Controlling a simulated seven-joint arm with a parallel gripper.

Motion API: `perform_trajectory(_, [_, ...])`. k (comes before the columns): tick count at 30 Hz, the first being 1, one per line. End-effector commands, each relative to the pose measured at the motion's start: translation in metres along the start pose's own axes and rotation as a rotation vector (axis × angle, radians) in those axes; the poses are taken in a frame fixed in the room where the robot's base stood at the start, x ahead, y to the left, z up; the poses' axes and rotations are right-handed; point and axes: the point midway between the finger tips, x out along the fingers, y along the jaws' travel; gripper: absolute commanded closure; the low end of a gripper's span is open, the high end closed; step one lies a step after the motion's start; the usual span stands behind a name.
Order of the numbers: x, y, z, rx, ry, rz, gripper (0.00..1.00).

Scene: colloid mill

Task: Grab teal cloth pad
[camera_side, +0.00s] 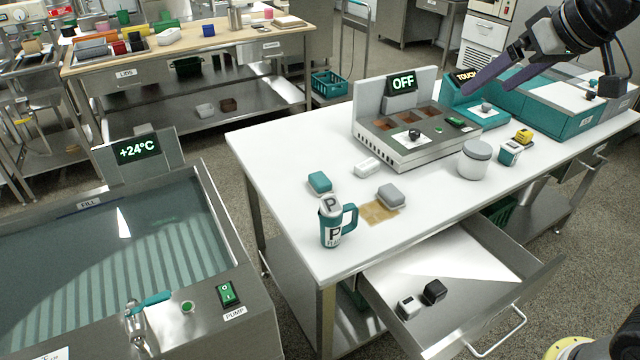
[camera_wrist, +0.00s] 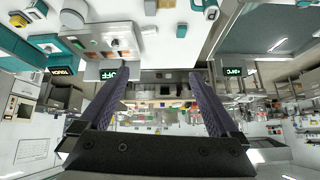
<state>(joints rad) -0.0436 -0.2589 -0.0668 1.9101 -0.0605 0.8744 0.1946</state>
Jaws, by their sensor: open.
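The teal cloth pad (camera_side: 320,182) is a small rounded teal block lying on the white table, left of centre in the side view. It also shows near the top of the wrist view (camera_wrist: 181,31). My gripper (camera_side: 490,88) is at the upper right of the side view, high above the table's right part and well away from the pad. Its two long dark fingers are spread and nothing is between them; they also show in the wrist view (camera_wrist: 160,80).
A teal-and-white mug (camera_side: 336,222) stands just in front of the pad. A grey pad (camera_side: 391,195) beside a brown stain and a white block (camera_side: 367,167) lie nearby. The OFF machine (camera_side: 410,130) stands behind. An open drawer (camera_side: 455,290) juts out in front.

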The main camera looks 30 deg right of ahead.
Motion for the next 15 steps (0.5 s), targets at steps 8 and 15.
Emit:
perform_trajectory(8, [0.084,-0.034,-0.089,0.005,-0.022,-0.003,0.03])
perform_trajectory(15, [0.182,-0.066,-0.126,-0.005,-0.067,-0.003,0.03])
